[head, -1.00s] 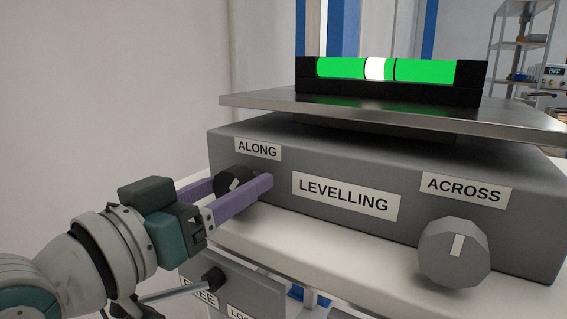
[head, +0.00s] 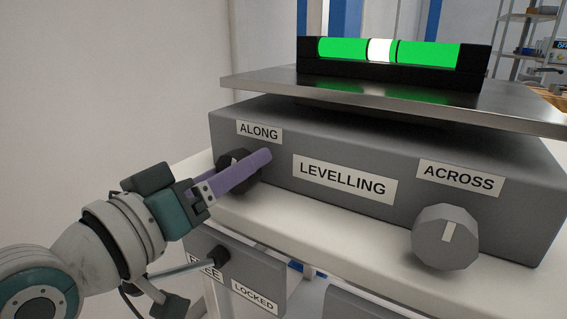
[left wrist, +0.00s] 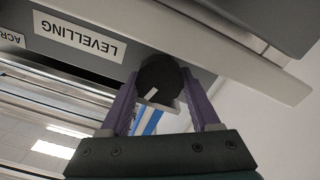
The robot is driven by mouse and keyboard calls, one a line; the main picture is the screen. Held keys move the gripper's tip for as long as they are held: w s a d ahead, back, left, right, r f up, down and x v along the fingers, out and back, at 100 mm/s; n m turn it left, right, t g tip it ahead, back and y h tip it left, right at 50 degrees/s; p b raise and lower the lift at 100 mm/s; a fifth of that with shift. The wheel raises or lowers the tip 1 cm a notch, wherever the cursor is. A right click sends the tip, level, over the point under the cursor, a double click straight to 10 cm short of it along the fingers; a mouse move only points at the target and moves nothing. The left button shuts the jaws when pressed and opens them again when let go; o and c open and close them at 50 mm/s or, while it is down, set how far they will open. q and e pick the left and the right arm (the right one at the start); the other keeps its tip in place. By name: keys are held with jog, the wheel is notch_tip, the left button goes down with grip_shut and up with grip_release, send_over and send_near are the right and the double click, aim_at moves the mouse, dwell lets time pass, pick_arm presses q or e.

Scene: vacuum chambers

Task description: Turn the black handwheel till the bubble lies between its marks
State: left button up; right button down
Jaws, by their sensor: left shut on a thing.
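The black handwheel (head: 226,158) sits under the ALONG label on the front of the grey levelling base (head: 310,135). My left gripper (head: 250,168) is shut on it, its purple fingers on either side of the rim; the near finger hides part of it in the head view. In the left wrist view the handwheel (left wrist: 162,75), with a white pointer mark, shows between the fingers (left wrist: 160,88). The green level vial (head: 430,54) stands on the metal plate. Its white bubble (head: 381,50) lies between the two dark marks, near both. My right gripper is out of view.
A grey knob (head: 445,237) sits under the ACROSS label at right. Below the bench edge, a lever with a black knob (head: 221,256) sits on a panel lettered FREE and LOCKED, close under my left gripper. The metal plate (head: 300,92) overhangs the base.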

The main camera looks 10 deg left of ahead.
pick_arm(q)
jog(key=o, duration=1.4)
jog(key=shift+c, duration=0.2)
jog(key=shift+s, duration=0.1)
jog(key=p+v, duration=0.2)
jog(key=v, duration=0.7)
jog(key=shift+s+a, duration=0.15)
jog(key=shift+s, duration=0.2)
